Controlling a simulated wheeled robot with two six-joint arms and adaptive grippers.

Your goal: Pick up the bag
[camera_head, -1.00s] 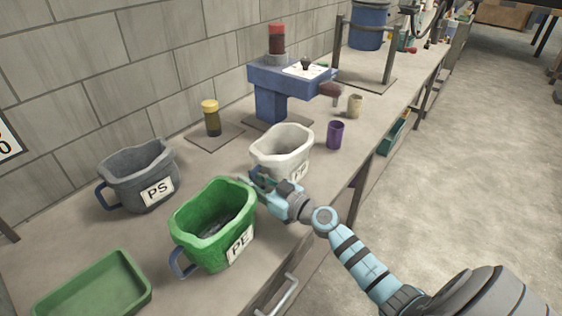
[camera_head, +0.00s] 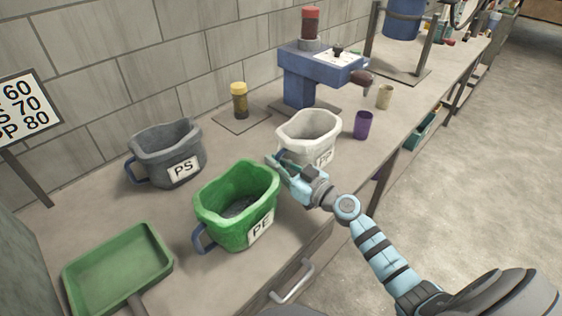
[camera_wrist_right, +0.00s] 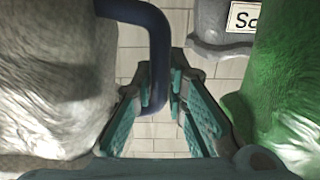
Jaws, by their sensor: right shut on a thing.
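The white bag (camera_head: 309,134) labelled PP stands on the bench. The green bag (camera_head: 235,205) labelled PE and the grey bag (camera_head: 167,150) labelled PS stand to its left. My right gripper (camera_head: 279,165) is at the white bag's near left side, beside the green bag. In the right wrist view, the white bag (camera_wrist_right: 50,70) is at left and the green bag (camera_wrist_right: 295,80) at right. The white bag's dark blue handle (camera_wrist_right: 156,45) runs between the fingers of my right gripper (camera_wrist_right: 165,88), which is shut on it. My left gripper is not in view.
A green tray (camera_head: 120,265) lies at the front left. Behind the white bag stand a blue press (camera_head: 300,78), a purple cup (camera_head: 363,125) and a yellow-capped jar (camera_head: 239,100). A number sign (camera_head: 22,108) stands at far left. The bench edge is close under my right arm.

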